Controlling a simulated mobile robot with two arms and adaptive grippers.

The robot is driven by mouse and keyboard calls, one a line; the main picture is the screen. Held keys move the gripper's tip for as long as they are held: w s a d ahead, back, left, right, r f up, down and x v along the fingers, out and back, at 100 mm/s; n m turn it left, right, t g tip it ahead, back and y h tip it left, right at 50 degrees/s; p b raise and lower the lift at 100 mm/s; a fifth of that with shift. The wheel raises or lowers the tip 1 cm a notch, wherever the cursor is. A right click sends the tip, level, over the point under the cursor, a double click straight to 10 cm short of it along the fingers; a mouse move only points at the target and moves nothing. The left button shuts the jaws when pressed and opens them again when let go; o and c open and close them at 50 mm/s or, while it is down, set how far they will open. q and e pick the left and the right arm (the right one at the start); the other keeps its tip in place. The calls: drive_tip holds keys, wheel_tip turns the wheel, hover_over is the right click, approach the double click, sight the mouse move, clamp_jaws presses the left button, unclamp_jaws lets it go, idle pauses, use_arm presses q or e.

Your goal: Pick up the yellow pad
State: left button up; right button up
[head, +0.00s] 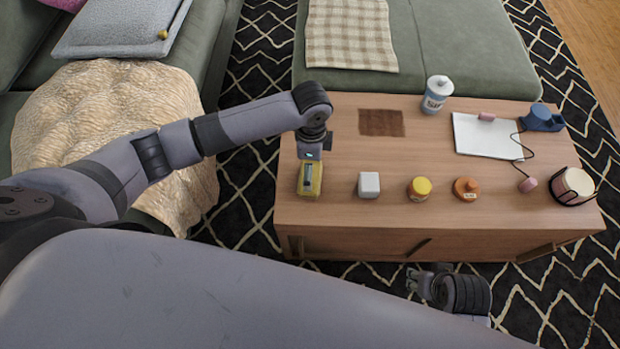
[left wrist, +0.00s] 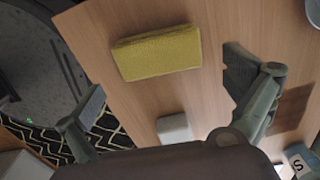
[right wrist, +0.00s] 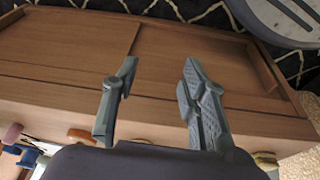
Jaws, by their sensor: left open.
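The yellow pad (head: 303,190) lies flat near the left front corner of the wooden table. It shows whole in the left wrist view (left wrist: 158,54), a thick rough-surfaced block. My left gripper (head: 309,163) is over the pad and hides part of it in the head view. In the left wrist view its two fingers (left wrist: 165,75) stand wide apart with nothing between them; the pad lies beyond the fingertips. My right gripper (head: 420,284) is low in front of the table. In the right wrist view its fingers (right wrist: 157,78) are apart and empty, facing the table's wooden front.
On the wooden table (head: 340,215), a white cube (head: 369,185) stands right of the pad. A yellow-lidded jar (head: 419,188), an orange round item (head: 466,188), a white bottle (head: 436,95), a brown mat (head: 381,122) and a white board (head: 480,138) are farther right.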

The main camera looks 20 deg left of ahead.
use_arm(q)
drive_tip(key=f+b, duration=0.2)
drive_tip(key=f, duration=0.3)
drive_tip(key=shift+s+f, duration=0.15)
drive_tip(key=shift+s, duration=0.05)
drive_tip(key=shift+f, duration=0.35)
use_arm(e)
drive_tip(key=v, duration=0.8)
drive_tip(key=shift+w+t, duration=0.3)
drive_tip(key=shift+w, duration=0.05)
drive_tip(key=shift+d+r, duration=0.1)
drive_tip(key=shift+r, duration=0.05)
use_arm(q)
drive_tip(key=c, duration=0.8)
drive_tip(key=shift+o, duration=0.2)
drive_tip(key=shift+r, duration=0.1)
